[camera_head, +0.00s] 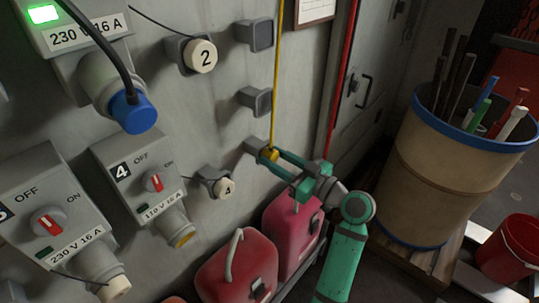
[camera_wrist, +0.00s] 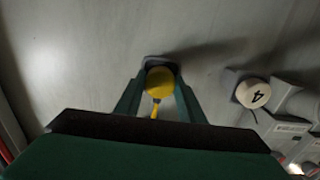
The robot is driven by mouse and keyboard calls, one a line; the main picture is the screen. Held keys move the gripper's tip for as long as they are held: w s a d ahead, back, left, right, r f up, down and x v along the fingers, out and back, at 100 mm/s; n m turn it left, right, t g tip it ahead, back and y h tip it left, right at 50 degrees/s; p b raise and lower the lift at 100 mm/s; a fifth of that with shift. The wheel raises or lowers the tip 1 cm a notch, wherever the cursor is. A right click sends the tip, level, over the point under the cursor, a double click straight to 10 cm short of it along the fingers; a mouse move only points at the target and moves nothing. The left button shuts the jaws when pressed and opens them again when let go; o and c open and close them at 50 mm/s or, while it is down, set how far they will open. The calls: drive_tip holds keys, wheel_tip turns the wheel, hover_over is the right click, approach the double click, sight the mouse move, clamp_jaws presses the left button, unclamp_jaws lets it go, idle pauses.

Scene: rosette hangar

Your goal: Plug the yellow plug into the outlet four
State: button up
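The yellow plug (camera_head: 268,155) sits at a grey wall holder (camera_head: 254,146), with its yellow cord (camera_head: 277,80) running up the wall. My gripper (camera_head: 272,158) has its fingers on either side of the plug; the wrist view shows the yellow plug (camera_wrist: 160,80) between the fingertips. I cannot tell whether the fingers press on it. Outlet four (camera_head: 125,172) is the grey box marked 4, lower left of the gripper. A cap marked 4 (camera_head: 224,187) hangs in a holder right of the box.
Outlet boxes (camera_head: 40,225) and a blue plug (camera_head: 134,110) in a socket fill the left wall. Cap 2 (camera_head: 202,56) and empty holders (camera_head: 256,101) are above. Red canisters (camera_head: 238,272) stand below the gripper. A barrel (camera_head: 450,190) of rods stands right.

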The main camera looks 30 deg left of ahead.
clamp_jaws()
drive_tip(key=shift+d, duration=0.25)
drive_tip(key=shift+s+d, duration=0.2)
drive_tip(key=shift+d, duration=1.2)
drive_tip(key=shift+s+d, duration=0.2)
drive_tip(key=shift+d, duration=1.15)
drive_tip(key=shift+f, duration=0.1)
